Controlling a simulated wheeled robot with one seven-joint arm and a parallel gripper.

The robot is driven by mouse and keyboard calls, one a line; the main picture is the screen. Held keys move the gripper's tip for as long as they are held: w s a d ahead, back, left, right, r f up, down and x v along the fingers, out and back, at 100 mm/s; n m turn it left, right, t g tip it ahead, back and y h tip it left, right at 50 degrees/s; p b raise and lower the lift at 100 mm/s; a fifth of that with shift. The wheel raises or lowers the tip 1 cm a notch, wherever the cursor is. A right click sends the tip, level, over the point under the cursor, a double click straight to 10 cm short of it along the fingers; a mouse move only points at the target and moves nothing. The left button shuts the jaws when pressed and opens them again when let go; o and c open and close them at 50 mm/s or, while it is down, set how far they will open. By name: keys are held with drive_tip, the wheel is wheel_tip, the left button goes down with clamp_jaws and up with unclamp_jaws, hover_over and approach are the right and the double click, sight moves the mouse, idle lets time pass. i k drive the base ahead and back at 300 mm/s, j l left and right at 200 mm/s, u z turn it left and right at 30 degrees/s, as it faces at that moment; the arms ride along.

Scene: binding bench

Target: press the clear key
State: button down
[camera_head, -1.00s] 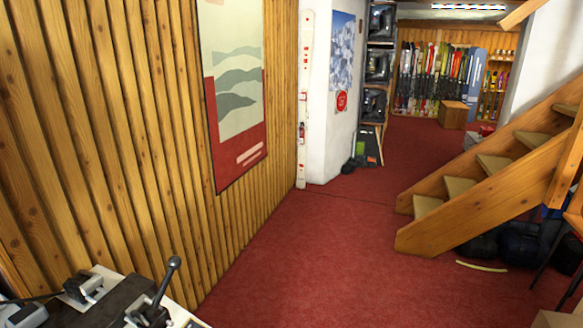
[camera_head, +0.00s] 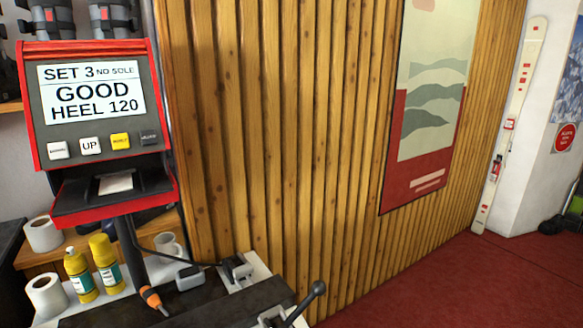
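A red and dark console (camera_head: 35,130) stands at the left, on a post over the bench. Its lit screen (camera_head: 92,91) reads "SET 3 NO SOLE", "GOOD" and "HEEL 120". Below the screen is a row of keys. From left to right they are a white key (camera_head: 57,150) with a small unclear label, a white key marked "UP" (camera_head: 90,146), a yellow key (camera_head: 120,141) and a dark key (camera_head: 149,137). The labels on the yellow and dark keys are too small to read surely, so I cannot tell which is the clear key. My gripper is not in view.
Below the console are two yellow bottles (camera_head: 106,263), white rolls (camera_head: 44,234), a white mug (camera_head: 168,245) and an orange-handled tool (camera_head: 153,299). A clamp with a lever (camera_head: 306,300) is on the bench. Red carpet (camera_head: 440,285) lies open at the right.

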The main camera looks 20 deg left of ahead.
sight(148, 137)
drive_tip(key=i+u, duration=0.15)
drive_tip(key=u, duration=0.35)
drive_tip(key=i+u, duration=0.2)
drive_tip(key=u, duration=0.25)
drive_tip(key=i+l+u, duration=0.1)
drive_tip(key=u, duration=0.4)
drive_tip(key=i+l+u, duration=0.15)
drive_tip(key=u, duration=0.35)
drive_tip(key=i+l+u, duration=0.3)
drive_tip(key=k+j, duration=0.05)
drive_tip(key=j, duration=0.05)
